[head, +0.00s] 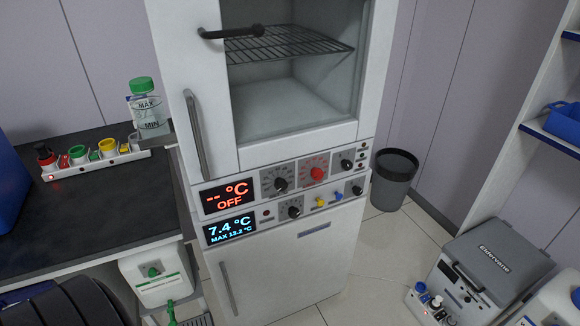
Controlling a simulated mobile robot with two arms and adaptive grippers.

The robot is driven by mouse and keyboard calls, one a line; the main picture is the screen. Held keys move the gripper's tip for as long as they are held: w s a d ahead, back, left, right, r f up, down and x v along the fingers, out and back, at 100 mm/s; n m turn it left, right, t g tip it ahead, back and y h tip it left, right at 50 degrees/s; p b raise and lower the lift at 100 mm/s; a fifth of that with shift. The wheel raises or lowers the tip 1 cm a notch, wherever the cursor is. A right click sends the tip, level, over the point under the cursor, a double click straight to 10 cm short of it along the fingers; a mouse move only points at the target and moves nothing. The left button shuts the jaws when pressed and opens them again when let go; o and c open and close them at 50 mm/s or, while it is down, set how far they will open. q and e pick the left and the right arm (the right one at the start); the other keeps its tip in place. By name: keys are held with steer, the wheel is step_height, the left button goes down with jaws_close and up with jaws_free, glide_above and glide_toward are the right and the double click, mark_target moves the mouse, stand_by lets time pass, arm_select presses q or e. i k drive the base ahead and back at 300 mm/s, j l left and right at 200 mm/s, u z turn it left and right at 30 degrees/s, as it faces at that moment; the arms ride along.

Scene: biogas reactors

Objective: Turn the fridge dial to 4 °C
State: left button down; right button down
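The tall white cabinet stands in the middle of the head view, with a glazed upper compartment and a closed lower fridge door (285,268). On its control panel the lower, blue display (230,229) reads 7.4 °C, MAX 13.2 °C. Right of it is a black dial (291,209), apparently the fridge dial; its setting is too small to read. The upper, red display (227,196) reads -- °C OFF. A larger black dial (280,183) and a red dial (317,174) sit right of that. Neither gripper is in view.
Small black knobs (348,163) and coloured knobs lie further right on the panel. A dark bench (90,205) with a bottle (148,112) stands at left. A grey bin (394,180) and a grey lidded device (495,262) stand at right. Some floor is clear right of the cabinet.

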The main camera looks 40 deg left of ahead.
mark_target(295, 213)
steer(key=u, duration=1.15)
